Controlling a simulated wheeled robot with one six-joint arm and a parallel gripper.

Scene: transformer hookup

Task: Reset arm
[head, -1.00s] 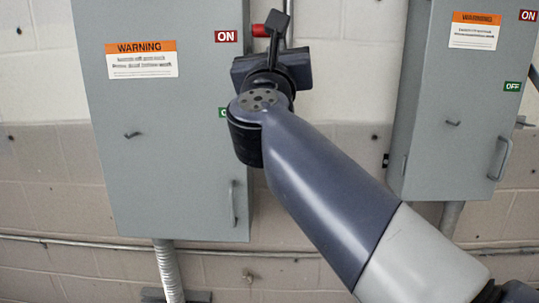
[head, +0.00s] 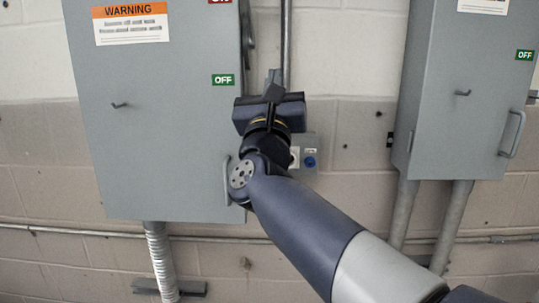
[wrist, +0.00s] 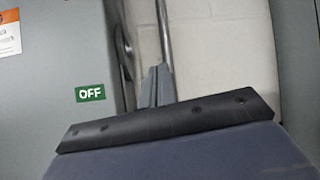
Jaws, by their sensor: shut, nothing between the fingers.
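My gripper (head: 272,84) is shut and empty, its fingers pointing up in the head view. It is in front of the wall, just right of the left grey electrical box (head: 160,160). In the wrist view the closed fingers (wrist: 157,85) stand beyond the dark gripper body, with the box's green OFF label (wrist: 90,93) to their left. My arm reaches in from the lower right and hides part of the wall.
A second grey box (head: 465,110) hangs at the right. A small wall unit with a blue button (head: 310,161) sits just right of my wrist. A vertical conduit (head: 287,45) runs behind my gripper. Bare wall (head: 350,120) lies between the boxes.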

